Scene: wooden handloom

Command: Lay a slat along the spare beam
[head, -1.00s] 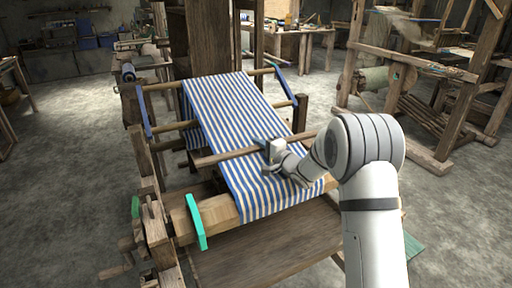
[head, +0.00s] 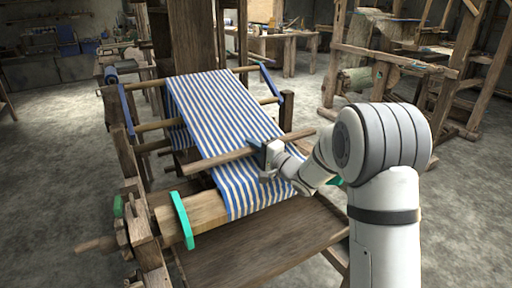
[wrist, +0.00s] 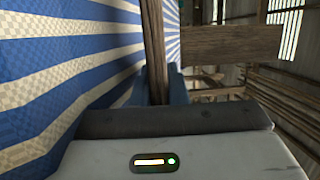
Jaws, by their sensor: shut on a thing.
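A long thin wooden slat (head: 212,161) lies crosswise over the blue-and-white striped cloth of the loom in the head view. My gripper (head: 262,155) is shut on it near its middle. In the wrist view the slat (wrist: 154,45) runs upright between my fingertips (wrist: 158,85), beside the striped cloth (wrist: 60,70). I cannot tell whether the slat touches the cloth. A thick round beam (head: 206,210) with a green end piece (head: 182,220) lies at the front of the loom, partly covered by cloth. I cannot tell which beam is the spare one.
The loom's wooden side frame (head: 140,225) stands at the left, with blue bars (head: 126,108) at its sides. A flat board (head: 255,245) lies in front of the round beam. Another wooden frame (head: 395,60) stands at the right. Bare floor (head: 60,180) is free at the left.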

